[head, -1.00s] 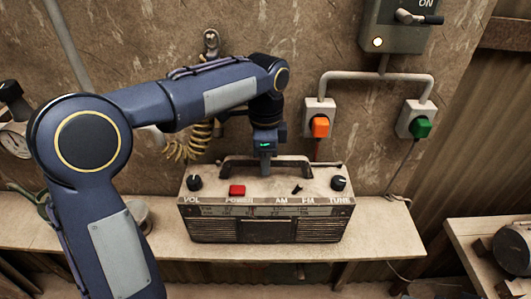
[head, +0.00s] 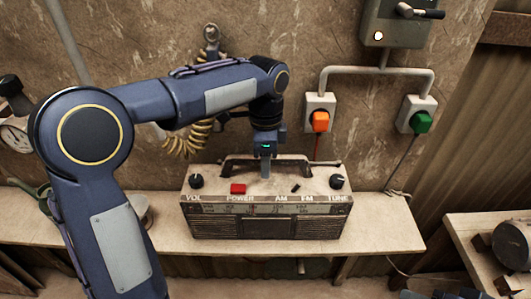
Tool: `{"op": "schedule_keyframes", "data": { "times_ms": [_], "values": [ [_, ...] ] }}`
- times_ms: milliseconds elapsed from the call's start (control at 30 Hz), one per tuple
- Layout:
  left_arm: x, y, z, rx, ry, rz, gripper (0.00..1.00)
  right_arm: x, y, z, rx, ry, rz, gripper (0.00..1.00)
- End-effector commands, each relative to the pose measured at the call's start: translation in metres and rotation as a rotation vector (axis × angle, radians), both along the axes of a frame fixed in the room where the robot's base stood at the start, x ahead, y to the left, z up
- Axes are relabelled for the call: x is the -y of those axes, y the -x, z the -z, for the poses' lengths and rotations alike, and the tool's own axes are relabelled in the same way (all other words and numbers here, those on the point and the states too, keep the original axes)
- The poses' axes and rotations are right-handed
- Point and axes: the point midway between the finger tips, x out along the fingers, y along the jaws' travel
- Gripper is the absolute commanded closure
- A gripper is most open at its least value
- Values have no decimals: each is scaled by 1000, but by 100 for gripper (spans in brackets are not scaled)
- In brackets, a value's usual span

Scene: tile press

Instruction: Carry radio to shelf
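The radio (head: 265,222) is a worn beige box with a dark front grille, a red power button, black knobs and a dark carrying handle on top. It sits upright over the middle of the long pale shelf (head: 385,243) against the wall. I cannot tell whether its base touches the surface. My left gripper (head: 266,168) points down from above, shut on the middle of the radio's handle; its fingers show edge-on.
Orange (head: 320,121) and green (head: 421,121) push buttons and a switch box (head: 402,25) are on the wall behind. A round tin (head: 142,209) stands left of the radio, partly behind my arm. The shelf right of the radio is clear. A separate bench (head: 462,232) stands at right.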

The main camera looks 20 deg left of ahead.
Motion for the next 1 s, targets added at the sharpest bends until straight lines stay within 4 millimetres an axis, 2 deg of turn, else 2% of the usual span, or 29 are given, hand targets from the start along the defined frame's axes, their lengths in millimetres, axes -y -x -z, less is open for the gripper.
{"op": "schedule_keyframes", "data": {
  "times_ms": [167, 400, 600, 767, 1000],
  "values": [
    [0, -2, -21, 6, 2, 0, 62, 0, 0, 0, 0, 0, 0, 48],
    [0, -6, -73, 5, 3, 1, 62, 0, 0, -3, 0, 0, 0, 48],
    [-1, -7, -107, 3, 1, 1, 62, 0, 0, -6, 0, 0, 0, 48],
    [-1, -8, -118, 1, 1, 0, 62, 0, 0, -7, 0, 0, 0, 48],
    [-2, -7, -120, 1, 0, 1, 62, 0, 0, -7, 0, 0, 0, 48]
  ]
}}
